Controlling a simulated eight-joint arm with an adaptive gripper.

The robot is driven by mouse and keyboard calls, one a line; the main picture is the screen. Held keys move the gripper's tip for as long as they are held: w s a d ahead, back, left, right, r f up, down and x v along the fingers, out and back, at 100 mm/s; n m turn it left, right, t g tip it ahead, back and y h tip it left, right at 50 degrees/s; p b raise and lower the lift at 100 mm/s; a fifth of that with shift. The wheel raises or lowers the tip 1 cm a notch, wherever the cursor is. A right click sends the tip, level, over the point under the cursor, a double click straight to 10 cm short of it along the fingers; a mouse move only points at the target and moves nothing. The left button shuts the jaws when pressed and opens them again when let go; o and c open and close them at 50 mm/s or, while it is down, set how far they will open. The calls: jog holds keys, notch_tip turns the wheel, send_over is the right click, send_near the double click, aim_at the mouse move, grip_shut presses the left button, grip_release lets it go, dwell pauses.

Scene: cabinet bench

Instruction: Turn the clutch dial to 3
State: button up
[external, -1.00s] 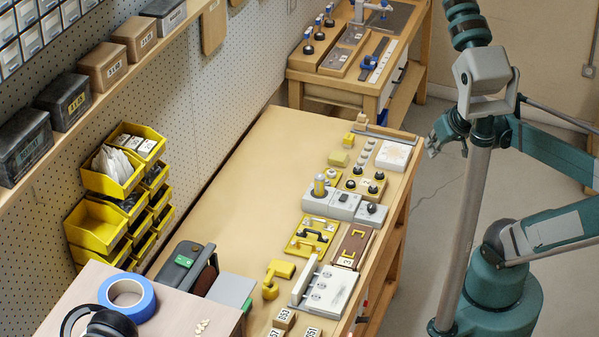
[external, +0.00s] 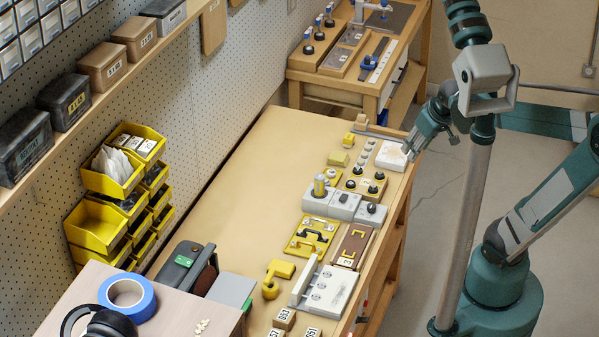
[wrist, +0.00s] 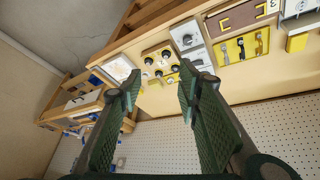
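No readable label marks the clutch dial. One candidate is the dark round dial (external: 371,209) on a grey box in the bench's middle row; it also shows in the wrist view (wrist: 187,40). I cannot read any dial's setting. My gripper (external: 428,138) is beyond the bench's right edge, near its back right corner, touching nothing. In the wrist view its two green fingers (wrist: 160,90) are spread wide with nothing between them.
A white pad (external: 393,155) lies at the back right of the bench. A yellow handle plate (external: 312,236) and a brown panel (external: 353,246) lie nearer.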

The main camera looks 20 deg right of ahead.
jog(key=w+a+f+n+g, duration=0.3)
jog(key=w+a+f+n, duration=0.1)
jog(key=w+f, duration=0.25)
jog(key=n+g+p, duration=0.1)
jog(key=n+g, duration=0.1)
jog(key=n, duration=0.2)
send_over(372, 205)
jog(key=shift+f, duration=6)
jog(key=shift+f, duration=0.2)
jog(key=shift+f+b, duration=0.3)
jog(key=shift+f, duration=3.35)
jog(key=c, duration=0.9)
